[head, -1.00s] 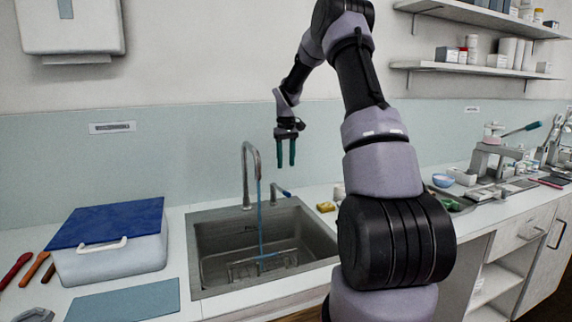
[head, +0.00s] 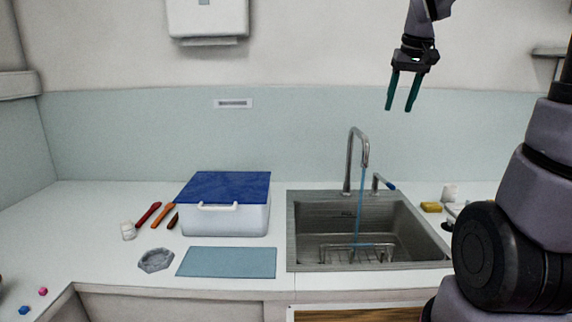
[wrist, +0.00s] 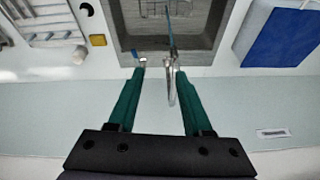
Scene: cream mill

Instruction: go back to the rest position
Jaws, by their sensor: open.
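My gripper (head: 402,92) is open and empty, with its green fingers pointing down. In the head view it hangs in the air in front of the wall, above and to the right of the faucet. In the wrist view its two fingers (wrist: 160,95) are spread apart with nothing between them but background. Below it is the steel sink (head: 297,225) with a wire rack inside. The curved faucet (head: 351,160) runs a thin blue stream of water, and it also shows in the wrist view (wrist: 171,88), apart from the fingers.
A white box with a blue lid (head: 228,186) stands left of the sink, behind a blue mat (head: 227,262). A yellow sponge (head: 431,207) is right of the sink.

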